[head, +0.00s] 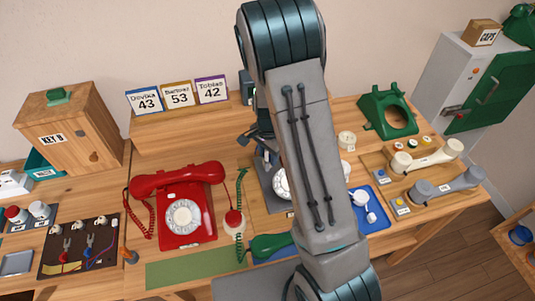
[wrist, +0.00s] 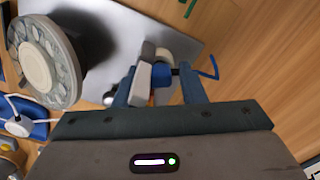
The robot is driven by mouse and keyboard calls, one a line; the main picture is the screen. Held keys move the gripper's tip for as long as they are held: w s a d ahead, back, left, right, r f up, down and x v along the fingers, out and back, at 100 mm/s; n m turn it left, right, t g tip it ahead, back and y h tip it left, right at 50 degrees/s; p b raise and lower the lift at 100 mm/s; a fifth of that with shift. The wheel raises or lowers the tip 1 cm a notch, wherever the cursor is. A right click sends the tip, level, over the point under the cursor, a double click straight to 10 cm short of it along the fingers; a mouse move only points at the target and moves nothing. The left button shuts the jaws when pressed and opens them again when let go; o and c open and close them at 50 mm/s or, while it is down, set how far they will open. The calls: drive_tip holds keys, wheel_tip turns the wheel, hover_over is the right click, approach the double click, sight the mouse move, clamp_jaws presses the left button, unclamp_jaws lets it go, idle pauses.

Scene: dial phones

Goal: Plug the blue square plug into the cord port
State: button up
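In the wrist view my gripper (wrist: 163,88) has its two fingers on either side of a small blue block, which looks like the blue square plug (wrist: 161,77). The fingers appear closed on it. A piece of blue cord (wrist: 211,68) shows just beyond the right finger. A pale round part (wrist: 162,54) sits right behind the plug; I cannot tell whether it is the cord port or whether they touch. The grey phone base (wrist: 118,22) with its dial (wrist: 40,62) lies beside and under the fingers. In the head view my arm hides most of this phone (head: 265,172).
A red dial phone (head: 186,205) stands on the desk left of my arm. A green phone shell (head: 388,110), pale handsets (head: 428,158) and a blue tray (head: 376,217) are at the right. A wooden key box (head: 75,130) stands at the left.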

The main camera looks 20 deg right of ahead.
drive_tip(key=shift+o, duration=0.5)
wheel_tip(320, 180, up, 14)
drive_tip(key=shift+b, duration=0.3)
drive_tip(key=shift+f, duration=0.1)
drive_tip(key=s+r+n+t, duration=0.1)
drive_tip(key=s+r+n, duration=0.3)
drive_tip(key=s, duration=0.6)
drive_tip(key=s+r+n+t, duration=0.2)
drive_tip(key=s+r+n, duration=0.3)
drive_tip(key=s, duration=0.5)
drive_tip(key=shift+s+n, duration=0.2)
drive_tip(key=shift+n, duration=1)
drive_tip(key=shift+s+f+n, duration=0.1)
drive_tip(key=shift+s+n, duration=0.3)
drive_tip(key=shift+s, duration=0.05)
drive_tip(key=shift+c, duration=0.4)
